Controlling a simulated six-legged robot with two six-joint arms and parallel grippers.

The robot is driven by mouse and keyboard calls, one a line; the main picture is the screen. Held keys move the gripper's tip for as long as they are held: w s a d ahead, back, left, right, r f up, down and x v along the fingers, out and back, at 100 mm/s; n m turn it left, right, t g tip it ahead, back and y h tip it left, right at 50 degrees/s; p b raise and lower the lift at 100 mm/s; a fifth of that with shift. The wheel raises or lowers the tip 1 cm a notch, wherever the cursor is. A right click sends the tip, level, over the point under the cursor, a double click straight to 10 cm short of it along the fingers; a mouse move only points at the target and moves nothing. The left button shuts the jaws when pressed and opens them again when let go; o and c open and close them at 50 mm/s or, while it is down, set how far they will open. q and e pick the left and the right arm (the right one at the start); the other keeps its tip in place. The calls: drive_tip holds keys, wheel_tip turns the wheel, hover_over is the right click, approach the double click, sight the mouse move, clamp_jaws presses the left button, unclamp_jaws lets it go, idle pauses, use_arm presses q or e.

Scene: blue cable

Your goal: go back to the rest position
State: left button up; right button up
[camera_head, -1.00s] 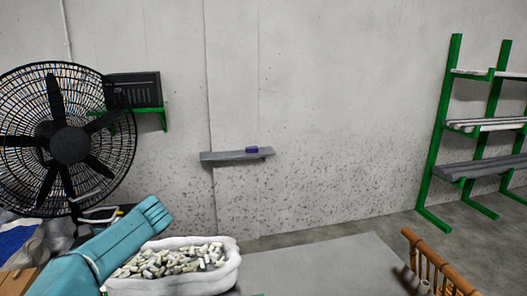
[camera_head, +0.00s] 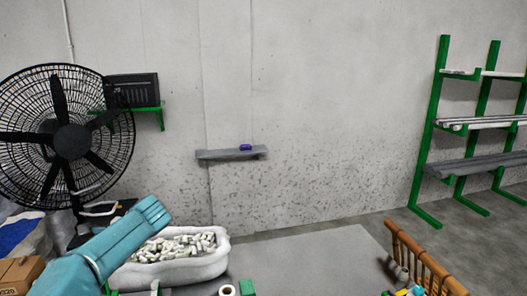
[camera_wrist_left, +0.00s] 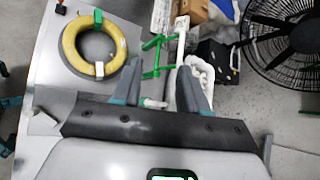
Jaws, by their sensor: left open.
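My left gripper (camera_wrist_left: 155,78) shows in the left wrist view, its two grey fingers spread apart with nothing held between them. Beyond and below the fingers lie the table and a white tub (camera_wrist_left: 202,72). In the head view my teal left arm comes in from the lower left, in front of the white tub (camera_head: 190,268) filled with small pale pieces. Its fingers cannot be made out there. My right gripper is in neither view. I cannot pick out a blue cable.
A yellow ring (camera_wrist_left: 70,45) lies on the table near a green frame (camera_wrist_left: 160,45). A black fan (camera_head: 72,141) stands at the left. A wooden rack (camera_head: 426,262) is at the table's right. The grey tabletop (camera_head: 310,262) between tub and rack is largely clear.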

use_arm(q)
drive_tip(key=d+f+h, duration=0.2)
drive_tip(key=d+f, duration=0.2)
drive_tip(key=f, duration=0.5)
drive_tip(key=d+f+h, duration=0.3)
drive_tip(key=d+f, duration=0.1)
drive_tip(key=f, duration=0.4)
drive_tip(key=s+d+f+n+g+h, duration=0.1)
drive_tip(key=s+d+f+h, duration=0.1)
drive_tip(key=s+d+f, duration=0.3)
drive_tip(key=s+d+f+n+h, duration=0.1)
drive_tip(key=s+d+f+h, duration=0.1)
drive_tip(key=s+d+f, duration=0.45)
drive_tip(key=s+d+f+n+h, duration=0.2)
drive_tip(key=s+d+f+n, duration=0.3)
drive_tip(key=s, duration=0.5)
drive_tip(key=s+d+f+n+h, duration=0.25)
drive_tip(key=s+f+n, duration=0.25)
drive_tip(key=s+n, duration=0.4)
wheel_tip(320, 180, down, 10)
drive_tip(key=s+b, duration=0.1)
drive_tip(key=b, duration=0.9)
drive_tip(key=shift+a+f+m, duration=0.15)
drive_tip(key=shift+a+m, duration=0.15)
drive_tip(key=shift+m, duration=0.1)
drive_tip(key=shift+s, duration=0.1)
